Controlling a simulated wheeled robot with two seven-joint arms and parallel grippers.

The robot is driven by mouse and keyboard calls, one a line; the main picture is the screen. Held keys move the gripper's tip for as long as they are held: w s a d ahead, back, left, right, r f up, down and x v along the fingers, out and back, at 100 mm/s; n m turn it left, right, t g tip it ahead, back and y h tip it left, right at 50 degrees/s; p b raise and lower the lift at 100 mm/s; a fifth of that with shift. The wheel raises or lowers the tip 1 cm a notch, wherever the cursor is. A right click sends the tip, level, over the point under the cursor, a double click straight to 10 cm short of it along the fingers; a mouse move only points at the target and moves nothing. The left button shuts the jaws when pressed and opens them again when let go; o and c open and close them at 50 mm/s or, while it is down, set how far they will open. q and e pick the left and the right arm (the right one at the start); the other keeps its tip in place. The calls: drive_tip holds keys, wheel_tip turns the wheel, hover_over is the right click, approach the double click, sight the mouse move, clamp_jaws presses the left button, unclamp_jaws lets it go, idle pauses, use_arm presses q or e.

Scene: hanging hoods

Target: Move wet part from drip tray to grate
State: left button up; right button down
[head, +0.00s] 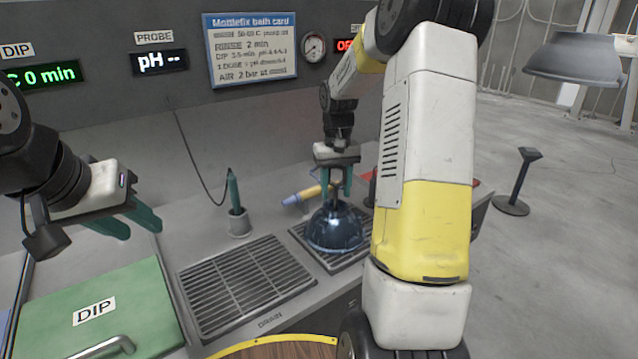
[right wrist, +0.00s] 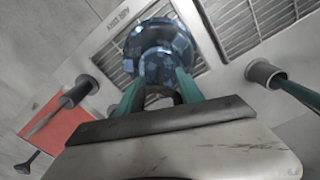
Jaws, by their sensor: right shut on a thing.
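The wet part is a glossy dark blue dome-shaped hood (head: 335,228), upright over the right-hand grate (head: 303,232). It also shows in the right wrist view (right wrist: 160,50), between the green fingers. My right gripper (head: 336,188) points down and is shut on the top of the hood. Whether the hood's rim touches the grate or hangs just above it, I cannot tell. The drip tray, a slatted tray marked DRAIN (head: 245,285), is empty to the left of it. My left gripper (head: 145,232) is open and empty at the left, above the counter near the green DIP lid.
The green DIP lid (head: 130,285) with a metal handle lies at front left. A probe in a grey holder (head: 238,222) stands behind the trays, its cable running to the wall. A yellow and blue tool (head: 303,195) lies behind the hood. My right arm hides the counter's right side.

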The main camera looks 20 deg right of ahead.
drive_tip(key=c, duration=0.7)
unclamp_jaws()
drive_tip(key=shift+f, duration=0.15)
drive_tip(key=shift+c, duration=0.2)
wheel_tip(320, 180, up, 12)
drive_tip(key=shift+r, duration=0.1)
drive_tip(key=s+a+r+t+y, duration=0.1)
drive_tip(key=s+a+t, duration=0.2)
drive_tip(key=s, duration=0.9)
drive_tip(key=s+a+r+n+t+y, duration=0.1)
drive_tip(key=s+a+t, duration=0.2)
drive_tip(key=s+a, duration=0.5)
drive_tip(key=s, duration=0.4)
drive_tip(key=shift+a+r, duration=0.2)
drive_tip(key=shift+r, duration=0.15)
